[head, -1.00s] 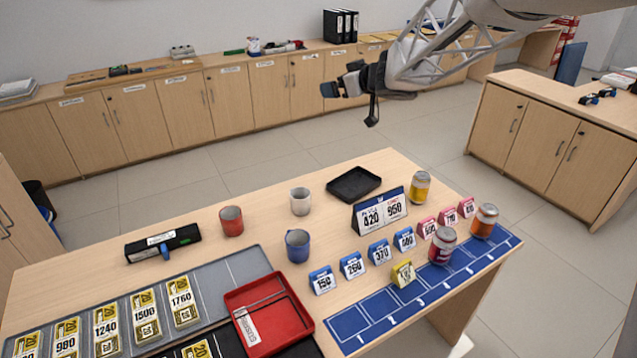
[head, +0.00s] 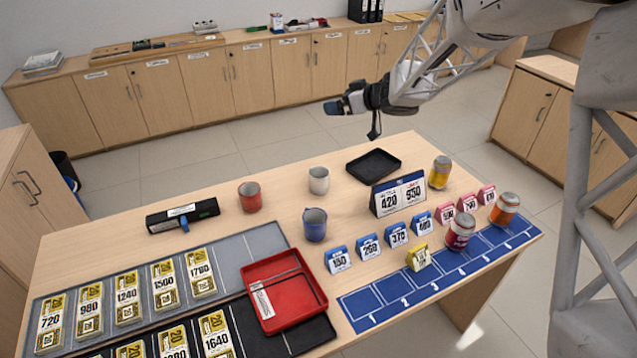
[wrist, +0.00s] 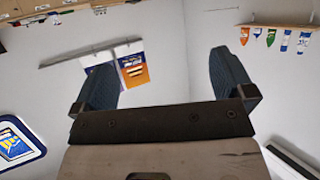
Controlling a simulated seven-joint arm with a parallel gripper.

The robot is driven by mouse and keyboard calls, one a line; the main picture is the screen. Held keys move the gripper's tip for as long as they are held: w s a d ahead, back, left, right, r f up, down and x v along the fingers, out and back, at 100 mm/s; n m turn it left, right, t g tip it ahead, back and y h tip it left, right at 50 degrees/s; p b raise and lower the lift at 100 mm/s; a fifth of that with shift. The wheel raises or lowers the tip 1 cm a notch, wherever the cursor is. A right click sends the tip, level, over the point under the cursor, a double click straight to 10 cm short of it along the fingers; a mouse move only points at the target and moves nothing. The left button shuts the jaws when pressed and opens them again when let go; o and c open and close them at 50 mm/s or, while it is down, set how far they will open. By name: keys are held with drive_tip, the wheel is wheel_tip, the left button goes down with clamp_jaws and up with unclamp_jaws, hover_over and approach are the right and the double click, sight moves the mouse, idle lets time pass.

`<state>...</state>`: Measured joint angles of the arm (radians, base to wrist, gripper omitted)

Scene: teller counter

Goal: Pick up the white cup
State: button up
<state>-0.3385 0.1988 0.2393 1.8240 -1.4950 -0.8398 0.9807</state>
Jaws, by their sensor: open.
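The white cup (head: 319,180) stands upright on the counter in the head view, between the red cup (head: 250,197) and the black tray. The blue cup (head: 315,224) stands just in front of it. My gripper (head: 334,108) is in the air above and behind the white cup, beyond the counter's back edge, and holds nothing. In the wrist view my gripper (wrist: 166,85) has its two dark blue fingers wide apart, with only walls and posters beyond them. The white cup is not in the wrist view.
A black tray (head: 391,156) lies right of the white cup. A price sign (head: 398,194), cans and small number tags stand at the right. A red tray (head: 316,297) and a black device (head: 155,222) lie at the left and front. Bare counter surrounds the white cup.

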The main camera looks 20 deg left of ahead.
approach(312, 172)
drive_tip(key=d, duration=0.1)
drive_tip(key=shift+d+r, duration=0.15)
drive_tip(key=shift+r, duration=0.3)
drive_tip(key=shift+x, duration=1.3)
drive_tip(key=shift+x, duration=2.6)
drive_tip(key=shift+s+f, duration=0.15)
drive_tip(key=shift+s, duration=0.05)
drive_tip(key=shift+d, duration=0.1)
drive_tip(key=shift+c, duration=0.2)
drive_tip(key=c, duration=1)
